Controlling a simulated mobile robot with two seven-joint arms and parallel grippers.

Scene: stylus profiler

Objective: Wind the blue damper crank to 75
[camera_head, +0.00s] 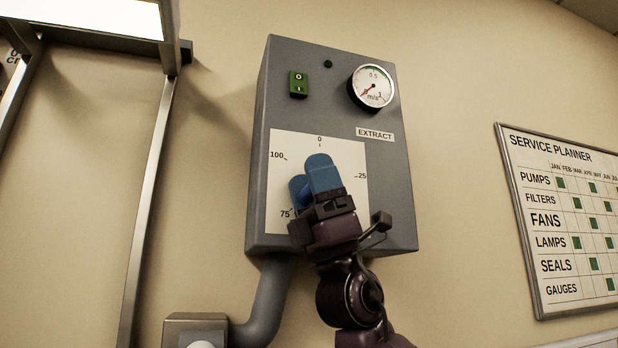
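The grey extract box (290,75) on the wall carries a white dial plate (283,142) marked 0 at the top, 25 at the right, 75 at lower left and 100 at upper left. My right gripper (311,180) is at the dial, with two rounded blue tips side by side and slightly apart. A small deeper-blue piece, seemingly the damper crank (308,193), shows between them. Most of the crank and its pointing direction are hidden, as is the lower-right scale. Whether the tips press on it cannot be told. My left gripper is not in view.
A round gauge (371,87) and a green switch (298,84) sit above the dial. A grey pipe (268,305) runs below the box. A service planner board (562,220) hangs at right, and a metal frame (150,200) stands at left.

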